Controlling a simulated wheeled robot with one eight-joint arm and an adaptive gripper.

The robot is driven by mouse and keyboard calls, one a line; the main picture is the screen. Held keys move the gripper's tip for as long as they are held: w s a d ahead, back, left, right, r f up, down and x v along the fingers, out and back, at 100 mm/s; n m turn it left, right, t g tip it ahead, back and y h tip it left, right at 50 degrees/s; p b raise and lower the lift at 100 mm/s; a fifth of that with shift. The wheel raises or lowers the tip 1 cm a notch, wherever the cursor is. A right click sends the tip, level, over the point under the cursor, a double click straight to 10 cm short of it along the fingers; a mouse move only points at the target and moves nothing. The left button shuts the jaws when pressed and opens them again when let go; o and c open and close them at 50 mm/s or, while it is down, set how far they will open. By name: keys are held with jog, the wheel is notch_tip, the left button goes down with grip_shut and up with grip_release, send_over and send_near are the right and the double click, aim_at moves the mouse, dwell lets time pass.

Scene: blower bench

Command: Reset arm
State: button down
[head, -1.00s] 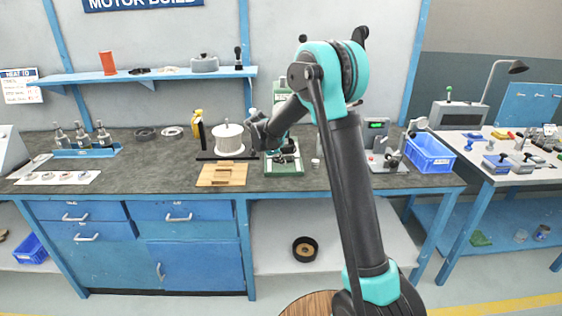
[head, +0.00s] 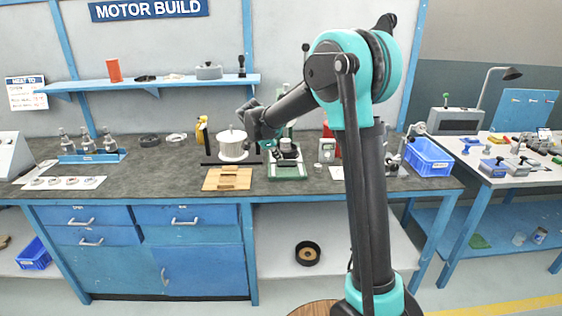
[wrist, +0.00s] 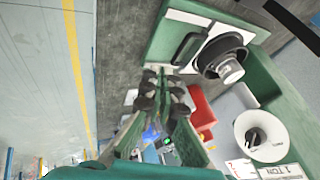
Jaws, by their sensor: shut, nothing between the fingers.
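My arm reaches over the bench. My gripper (head: 273,150) points down and to the right, in front of the green press (head: 288,172). In the wrist view, my gripper (wrist: 163,92) shows its dark finger pads close together with nothing between them. The green press base (wrist: 160,47) lies beside the fingers there, carrying a black round part with a metal stub (wrist: 228,68). I cannot tell the exact height of the fingers above the base.
A white pot (head: 232,145) and a wooden board (head: 227,179) stand left of the press. A blue bin (head: 428,158) is at the bench's right end. A shelf (head: 160,84) runs along the wall. A red part (wrist: 203,112) shows near the fingers in the wrist view.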

jog(key=s+d+f+n+y, duration=0.1)
jog(key=s+d+f+n, duration=0.1)
jog(key=s+d+n, duration=0.5)
jog(key=s+d+f+n+y, duration=0.1)
jog(key=s+d+f+n, duration=0.2)
jog(key=s, duration=0.7)
jog(key=s+d+f+n+y, duration=0.1)
jog(key=s+d+f+n, duration=0.1)
jog(key=s, duration=0.8)
jog(key=s+d+f+n+g+y, duration=0.1)
jog(key=s+d+f+n, duration=0.2)
jog(key=s, duration=0.7)
notch_tip(320, 180, down, 2)
jog(key=shift+d+f+n, duration=0.2)
jog(key=shift+d+n, duration=0.1)
jog(key=shift+n, duration=0.7)
